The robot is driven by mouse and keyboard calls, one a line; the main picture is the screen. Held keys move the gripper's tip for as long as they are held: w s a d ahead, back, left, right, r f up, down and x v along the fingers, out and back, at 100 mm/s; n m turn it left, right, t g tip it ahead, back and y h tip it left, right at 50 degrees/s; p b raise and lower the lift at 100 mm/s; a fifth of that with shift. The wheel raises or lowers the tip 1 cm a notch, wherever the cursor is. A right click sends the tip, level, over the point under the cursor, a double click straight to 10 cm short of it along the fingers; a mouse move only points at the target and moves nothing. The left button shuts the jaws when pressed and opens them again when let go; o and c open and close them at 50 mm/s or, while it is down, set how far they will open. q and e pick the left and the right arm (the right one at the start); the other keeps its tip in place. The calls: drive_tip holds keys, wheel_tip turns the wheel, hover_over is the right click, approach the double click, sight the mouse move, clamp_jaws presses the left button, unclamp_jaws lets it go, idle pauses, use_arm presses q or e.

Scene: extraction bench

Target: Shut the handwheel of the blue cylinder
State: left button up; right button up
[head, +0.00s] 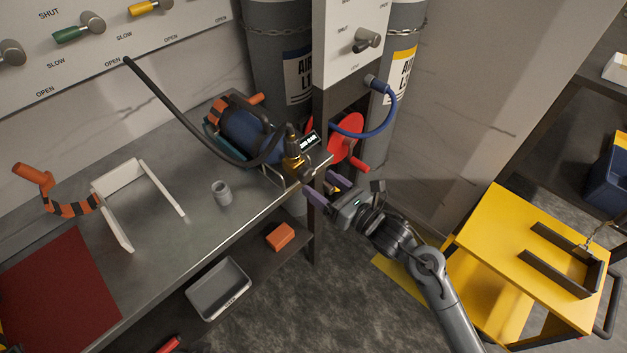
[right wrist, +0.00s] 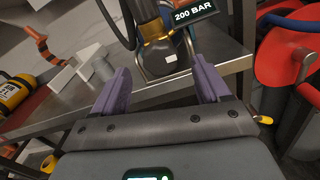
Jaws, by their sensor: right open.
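The blue cylinder (head: 243,132) lies on the metal bench inside a dark cradle, its valve end towards the bench's right end. Its brass valve (head: 293,158) carries a 200 BAR display (head: 310,142) and a black hose. The brass valve also shows in the right wrist view (right wrist: 158,33), with a dark rounded part below it that may be the handwheel; I cannot tell for certain. My right gripper (head: 328,188) is open and empty at the bench's right edge, its purple fingers pointing at the valve, apart from it. My left gripper is not in view.
A red reel or wheel (head: 347,137) with a blue hose stands just right of the valve, beside a dark post. A grey cup (head: 221,193) and white stand (head: 126,187) are on the bench. A yellow trolley (head: 505,225) stands at right, with grey floor between.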

sight(310, 176)
drive_tip(key=shift+b+x, duration=0.3)
drive_tip(key=shift+x, duration=1.45)
drive_tip(key=c, duration=1.1)
drive_tip(key=shift+o, duration=0.2)
